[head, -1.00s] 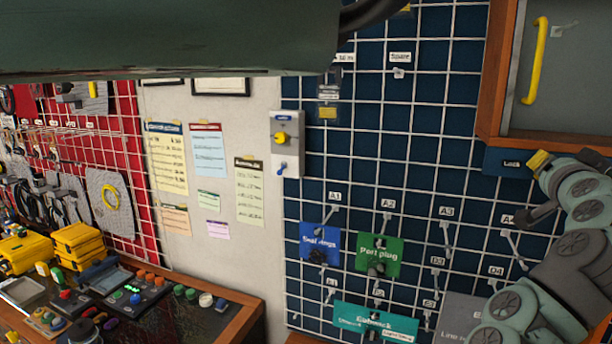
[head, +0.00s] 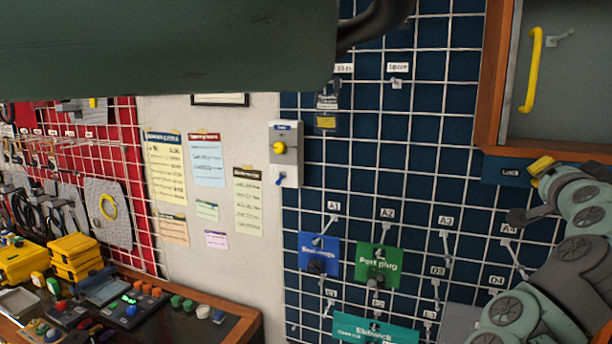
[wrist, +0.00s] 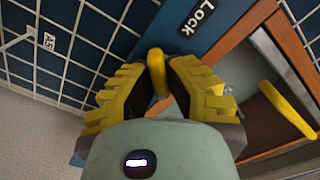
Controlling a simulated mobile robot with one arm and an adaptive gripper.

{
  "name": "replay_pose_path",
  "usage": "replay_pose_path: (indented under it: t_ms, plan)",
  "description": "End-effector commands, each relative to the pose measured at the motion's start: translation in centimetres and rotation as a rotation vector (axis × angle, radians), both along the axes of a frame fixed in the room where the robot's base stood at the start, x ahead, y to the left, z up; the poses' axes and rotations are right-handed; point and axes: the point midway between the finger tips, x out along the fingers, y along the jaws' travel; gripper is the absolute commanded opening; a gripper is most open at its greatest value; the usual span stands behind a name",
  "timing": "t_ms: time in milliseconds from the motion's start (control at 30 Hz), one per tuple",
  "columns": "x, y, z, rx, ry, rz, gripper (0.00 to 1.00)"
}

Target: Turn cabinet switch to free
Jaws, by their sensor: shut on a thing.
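The cabinet switch (wrist: 157,72) is a yellow upright knob on the blue panel marked "Lock" (wrist: 226,32). My gripper (wrist: 160,80) has yellow fingers with dark pads, and it is closed around the knob from both sides. In the head view, my gripper (head: 541,165) is at the right, against the "Lock" panel (head: 508,172) below the cabinet; the switch itself is hidden there.
The wooden cabinet (head: 491,80) has a grey door with a yellow handle (head: 530,70), close above my gripper. A blue grid wall (head: 430,130) with hooks and labelled cards is to the left. A bench (head: 240,325) with devices stands at lower left.

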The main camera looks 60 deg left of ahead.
Motion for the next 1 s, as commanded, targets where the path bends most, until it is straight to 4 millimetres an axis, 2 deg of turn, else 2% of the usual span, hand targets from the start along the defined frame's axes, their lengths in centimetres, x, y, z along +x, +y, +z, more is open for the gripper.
replay_pose_path:
  t_ms: [33,300,667,1000]
  plan:
    - [0.1,-0.1,-0.1,-0.002,0.003,-0.002,0.16]
    - [0.0,-0.1,-0.1,-0.001,0.0,-0.002,0.42]
    - [0.0,-0.1,0.7,-0.001,-0.002,-0.001,0.42]
    - [0.0,-0.1,6.1,-0.001,-0.008,-0.002,0.42]
